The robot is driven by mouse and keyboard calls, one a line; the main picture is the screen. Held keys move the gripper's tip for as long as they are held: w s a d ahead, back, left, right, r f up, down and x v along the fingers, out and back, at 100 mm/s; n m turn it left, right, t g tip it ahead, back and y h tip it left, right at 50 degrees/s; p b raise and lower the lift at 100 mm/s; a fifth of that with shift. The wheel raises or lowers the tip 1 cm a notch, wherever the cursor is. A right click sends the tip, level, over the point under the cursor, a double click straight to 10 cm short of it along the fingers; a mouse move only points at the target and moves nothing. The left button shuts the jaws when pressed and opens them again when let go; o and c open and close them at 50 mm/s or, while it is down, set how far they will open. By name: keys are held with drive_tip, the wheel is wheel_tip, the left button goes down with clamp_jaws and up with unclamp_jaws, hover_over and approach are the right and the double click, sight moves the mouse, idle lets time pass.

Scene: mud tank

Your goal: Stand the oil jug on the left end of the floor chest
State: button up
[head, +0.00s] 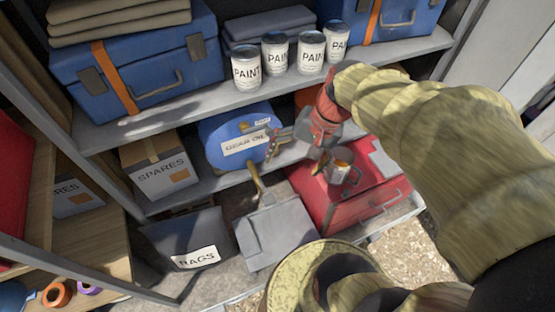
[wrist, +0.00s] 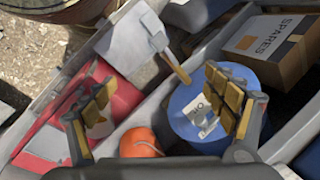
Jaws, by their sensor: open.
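The blue oil jug (head: 232,138), labelled GEAR OIL, rests on the middle shelf. The wrist view shows the blue jug (wrist: 190,124) from above, partly behind my right finger. The red floor chest (head: 340,212) stands low, right of and nearer than the jug; its lid carries a small metal tin (head: 341,170). In the wrist view, the red chest (wrist: 112,92) is at left, partly behind my left finger. My gripper (head: 298,158) is open and empty, to the right of the jug. Its fingers (wrist: 160,92) span the gap between chest and jug; I cannot tell whether either touches.
A grey pan with a wooden handle (head: 275,235) lies left of the chest. A SPARES box (head: 160,170) is left of the jug, and an orange object (wrist: 140,143) is beside it. Several paint cans (head: 247,68) line the shelf above. A RAGS box (head: 187,242) is below.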

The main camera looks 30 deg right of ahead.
drive_tip(key=s+a+r+n+t+h, duration=0.2)
drive_tip(key=s+a+r+n+t, duration=0.1)
drive_tip(key=a+r+n, duration=0.3)
wheel_tip(320, 180, up, 3)
drive_tip(key=n, duration=0.2)
drive_tip(key=shift+s+a+f+n+h, duration=0.2)
drive_tip(key=shift+a+n+h, duration=0.1)
drive_tip(key=shift+h, duration=0.1)
drive_tip(key=shift+w+f, duration=0.1)
wheel_tip(320, 180, down, 10)
drive_tip(key=b, duration=1)
